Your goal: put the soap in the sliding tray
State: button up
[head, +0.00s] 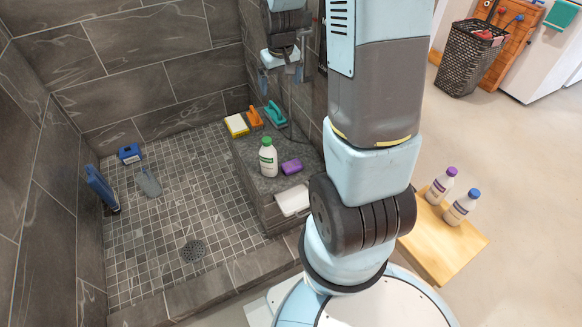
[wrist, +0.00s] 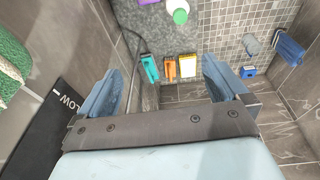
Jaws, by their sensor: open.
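A purple bar, which looks like the soap (head: 291,166), lies on the dark stone bench beside a white bottle. A sliver of it shows at the top edge of the wrist view (wrist: 148,2). A white tray (head: 293,200), likely the sliding tray, sticks out from the bench's front face below the soap; I do not make it out in the wrist view. My gripper (head: 281,78) is open and empty, above the back end of the bench near the wall. Its two blue fingers (wrist: 170,88) are spread apart in the wrist view.
A green-capped bottle (head: 268,158) stands on the bench (head: 250,150). Behind it lie a yellow-and-white sponge (head: 237,125), an orange tool (head: 254,117) and a teal tool (head: 275,114). Blue and grey items lie on the tiled shower floor. A wooden table (head: 445,243) holds two bottles.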

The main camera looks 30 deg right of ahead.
jog(key=w+d+f+g, duration=0.1)
jog(key=w+d+f, duration=0.15)
jog(key=f, duration=1.25)
jog(key=g, duration=0.1)
send_over(293, 166)
notch_tip(293, 166, down, 12)
jog(key=shift+y, duration=0.3)
jog(key=f, duration=0.8)
jog(key=shift+s+a, duration=0.15)
jog(key=shift+s, duration=0.1)
jog(key=shift+w+f, duration=0.2)
jog(key=shift+f, duration=2.95)
jog(key=shift+c, duration=0.2)
jog(key=shift+s, duration=0.1)
jog(key=c, duration=0.9)
jog(key=shift+r, duration=0.1)
